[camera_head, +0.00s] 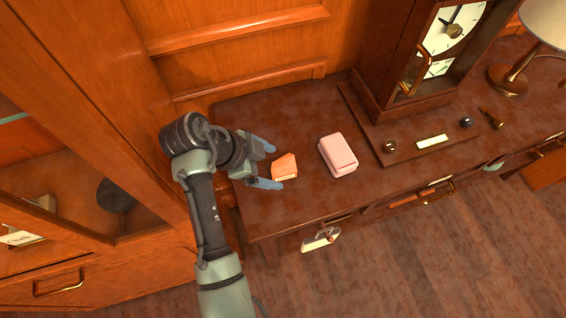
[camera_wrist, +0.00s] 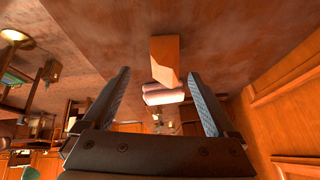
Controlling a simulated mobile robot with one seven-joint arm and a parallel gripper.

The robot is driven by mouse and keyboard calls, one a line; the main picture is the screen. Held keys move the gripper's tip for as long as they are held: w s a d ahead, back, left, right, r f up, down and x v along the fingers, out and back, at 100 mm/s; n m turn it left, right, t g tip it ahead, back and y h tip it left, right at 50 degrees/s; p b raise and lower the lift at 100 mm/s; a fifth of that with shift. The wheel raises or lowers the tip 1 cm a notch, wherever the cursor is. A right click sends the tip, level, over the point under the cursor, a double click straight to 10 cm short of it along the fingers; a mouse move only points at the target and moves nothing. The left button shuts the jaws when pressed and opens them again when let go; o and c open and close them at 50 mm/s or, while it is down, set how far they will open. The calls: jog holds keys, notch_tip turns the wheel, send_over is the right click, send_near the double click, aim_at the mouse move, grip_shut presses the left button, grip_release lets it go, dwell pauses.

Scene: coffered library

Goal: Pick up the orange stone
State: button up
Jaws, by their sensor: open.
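The orange stone (camera_head: 285,167) is a small angular block lying on the dark wooden desk (camera_head: 300,208) near its left end. My gripper (camera_head: 266,165) is open, low over the desk at the stone's left. Its two blue-grey fingertips point toward the stone, one on the far side and one on the near side. In the wrist view the stone (camera_wrist: 165,58) shows ahead, between the lines of the open fingers (camera_wrist: 158,88). Nothing is held. Whether the fingers touch the stone cannot be told.
A pink box-like object (camera_head: 338,154) lies right of the stone, with a gap between. A wooden clock (camera_head: 405,65) stands on a base board (camera_head: 400,152) farther right. A lamp (camera_head: 508,80) is at the far right. A wooden panel wall (camera_head: 235,60) runs behind; a cabinet (camera_head: 90,110) stands left.

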aim_at(274, 166)
jog(key=x, duration=0.5)
jog(key=shift+w+a+f, duration=0.15)
jog(key=shift+w+a, duration=0.1)
jog(key=shift+c, duration=0.2)
grip_shut()
